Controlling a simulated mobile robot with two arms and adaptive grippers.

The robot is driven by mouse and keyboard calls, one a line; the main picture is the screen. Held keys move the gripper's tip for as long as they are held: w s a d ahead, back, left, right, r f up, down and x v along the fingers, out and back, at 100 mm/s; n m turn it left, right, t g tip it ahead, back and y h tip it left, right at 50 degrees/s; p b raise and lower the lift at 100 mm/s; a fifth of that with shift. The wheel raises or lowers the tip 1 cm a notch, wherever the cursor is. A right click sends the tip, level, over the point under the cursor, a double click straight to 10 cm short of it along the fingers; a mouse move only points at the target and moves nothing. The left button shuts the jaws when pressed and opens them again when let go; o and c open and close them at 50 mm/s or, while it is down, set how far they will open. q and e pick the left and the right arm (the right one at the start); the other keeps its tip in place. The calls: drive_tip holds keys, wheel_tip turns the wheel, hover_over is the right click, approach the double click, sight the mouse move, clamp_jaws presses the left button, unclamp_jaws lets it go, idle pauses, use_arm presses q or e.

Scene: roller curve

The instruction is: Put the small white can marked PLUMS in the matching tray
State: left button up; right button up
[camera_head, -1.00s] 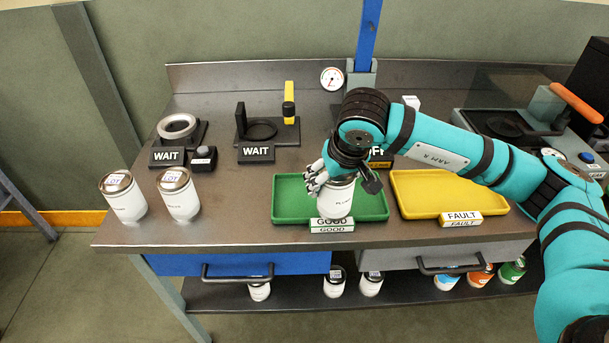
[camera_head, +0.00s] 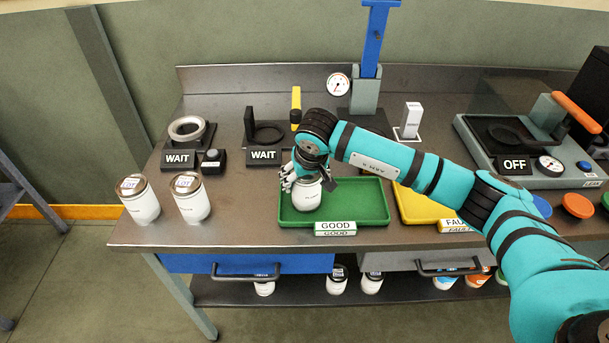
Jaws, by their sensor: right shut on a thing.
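The small white can (camera_head: 307,196) is in my right gripper (camera_head: 306,180), over the left part of the green tray (camera_head: 352,216) marked GOOD. The gripper is shut around the can's upper part. The can looks upright; its print is too small to read now, and I cannot tell whether its base touches the tray floor. The yellow tray (camera_head: 413,208) marked FAULT lies to the right, partly hidden by my right arm. My left gripper is not in view.
Two white cans, one at the far left (camera_head: 139,200) and one beside it (camera_head: 191,198), stand on the bench. Stations marked WAIT (camera_head: 179,159) are behind. A press (camera_head: 510,140) marked OFF stands at the right. The right half of the green tray is empty.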

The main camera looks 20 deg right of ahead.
drive_tip(key=shift+f, duration=0.1)
drive_tip(key=o, duration=1.7)
drive_tip(key=shift+r, duration=0.2)
drive_tip(key=shift+s+r, duration=0.1)
drive_tip(key=shift+r, duration=0.2)
drive_tip(key=b+v, duration=0.2)
drive_tip(key=v, duration=0.9)
drive_tip(key=shift+s+r, duration=0.1)
drive_tip(key=shift+s, duration=0.1)
